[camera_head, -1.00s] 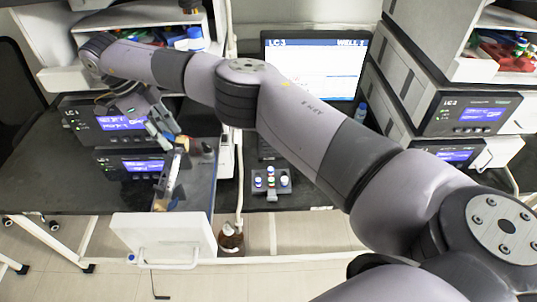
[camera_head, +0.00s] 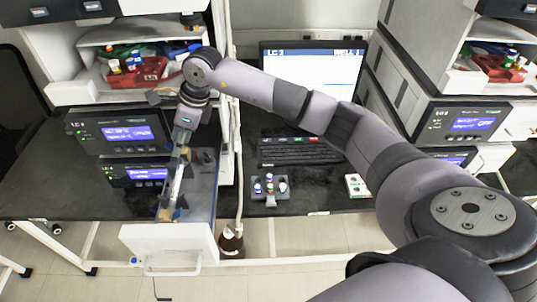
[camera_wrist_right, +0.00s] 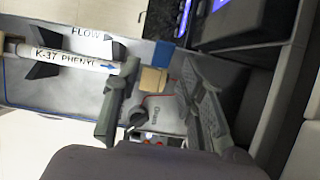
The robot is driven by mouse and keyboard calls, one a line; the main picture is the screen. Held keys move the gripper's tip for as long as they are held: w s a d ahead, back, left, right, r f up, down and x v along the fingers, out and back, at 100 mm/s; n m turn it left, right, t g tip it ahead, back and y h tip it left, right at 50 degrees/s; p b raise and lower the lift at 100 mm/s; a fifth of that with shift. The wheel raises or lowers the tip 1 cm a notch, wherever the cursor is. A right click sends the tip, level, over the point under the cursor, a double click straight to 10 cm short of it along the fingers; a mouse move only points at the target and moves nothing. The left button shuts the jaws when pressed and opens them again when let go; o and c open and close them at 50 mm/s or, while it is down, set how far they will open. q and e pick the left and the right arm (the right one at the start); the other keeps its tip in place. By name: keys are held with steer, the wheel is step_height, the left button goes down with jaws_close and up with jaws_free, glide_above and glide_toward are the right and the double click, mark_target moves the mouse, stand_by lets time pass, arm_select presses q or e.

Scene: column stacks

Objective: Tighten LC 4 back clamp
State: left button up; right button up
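The pulled-out column tray (camera_head: 190,237) at the left holds a white column (camera_head: 176,182). In the right wrist view the column (camera_wrist_right: 70,57) carries "K-37 PHENYL", and "FLOW" is printed beside it. A tan block (camera_wrist_right: 152,80), apparently the back clamp, sits at the column's end; in the head view this end (camera_head: 184,153) is just below my right gripper (camera_head: 182,138). In the wrist view my right gripper (camera_wrist_right: 158,67) has its fingers apart, one on each side of the tan block. I cannot tell whether they touch it. My left gripper is not in view.
A vial holder (camera_head: 269,188), a keyboard (camera_head: 300,151) and a monitor (camera_head: 312,75) are to the right. A red bin (camera_head: 135,72) sits above.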

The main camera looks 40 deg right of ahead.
mark_target(198, 162)
steer(key=shift+s+d+f+t+y+b, duration=0.35)
steer(key=shift+d+t+y+b, duration=0.2)
steer(key=shift+y, duration=0.35)
steer(key=t+y+b, duration=0.1)
steer(key=b, duration=0.1)
steer(key=d+f+t+y+b, duration=0.1)
steer(key=y+b, duration=0.1)
steer(key=s+t+y+b, duration=0.1)
steer(key=b, duration=0.2)
steer(key=shift+d+f+y, duration=0.2)
steer(key=shift+f+y, duration=0.1)
steer(key=shift+y, duration=0.1)
steer(key=s+f+b+v, duration=0.1)
steer(key=b+v, duration=0.5)
steer(key=v, duration=1.2)
steer(key=w+a+r+m+t+y, duration=0.2)
steer(key=w+a+m+t+y, duration=0.15)
steer(key=a+m+t, duration=0.4)
steer(key=s+d+f+m+t+h, duration=0.1)
steer(key=d+f+m+h, duration=0.3)
steer(key=f+m+h, duration=0.8)
steer(key=s+d+f+m+t+h, duration=0.15)
steer(key=d+f+m+h, duration=0.35)
steer(key=m, duration=1.3)
steer(key=s+a+f+m+g, duration=0.2)
steer(key=s+f+m+g, duration=0.1)
steer(key=f, duration=0.7)
steer(key=s+g, duration=0.1)
steer(key=s, duration=0.1)
steer(key=shift+s+g, duration=0.35)
